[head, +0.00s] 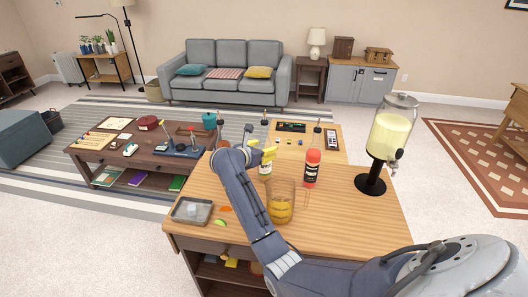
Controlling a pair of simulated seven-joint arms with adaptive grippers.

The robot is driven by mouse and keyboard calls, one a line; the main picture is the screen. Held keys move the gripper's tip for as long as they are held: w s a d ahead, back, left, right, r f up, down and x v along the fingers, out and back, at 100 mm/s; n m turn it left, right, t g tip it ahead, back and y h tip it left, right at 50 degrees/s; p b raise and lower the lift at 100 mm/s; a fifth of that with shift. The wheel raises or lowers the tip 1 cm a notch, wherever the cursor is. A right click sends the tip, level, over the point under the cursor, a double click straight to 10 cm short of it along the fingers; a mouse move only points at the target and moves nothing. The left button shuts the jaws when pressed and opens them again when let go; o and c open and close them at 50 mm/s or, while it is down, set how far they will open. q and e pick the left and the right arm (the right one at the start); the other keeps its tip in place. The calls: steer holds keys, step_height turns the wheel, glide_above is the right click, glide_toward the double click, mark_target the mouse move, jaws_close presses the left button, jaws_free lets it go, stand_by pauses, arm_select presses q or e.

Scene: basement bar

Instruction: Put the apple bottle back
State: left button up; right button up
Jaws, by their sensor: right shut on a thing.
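A bottle with a pale green-and-white label (265,171), which looks like the apple bottle, is upright at the bar table's far side. My right gripper (268,153), with yellow fingers, is shut on it at its upper part. The gripper hides part of the bottle, and I cannot tell if its base touches the table. A red bottle (312,169) with a pour spout stands apart to its right. Another spouted bottle (221,130) shows to the left, mostly hidden behind my right arm. My left gripper is not in view.
On the wooden bar table (350,215) stand a glass with amber drink (281,203), a grey tray (192,212), a lime wedge (220,223) and a drink dispenser (391,135). The table's right front is clear. A low dark table (85,153) with small items stands behind left.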

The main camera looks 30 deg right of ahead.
steer(key=shift+f, duration=0.35)
steer(key=o, duration=1.5)
steer(key=shift+f, duration=0.2)
steer(key=shift+o, duration=0.2)
steer(key=v, duration=0.7)
steer(key=shift+a+r, duration=0.25)
steer(key=shift+s, duration=0.15)
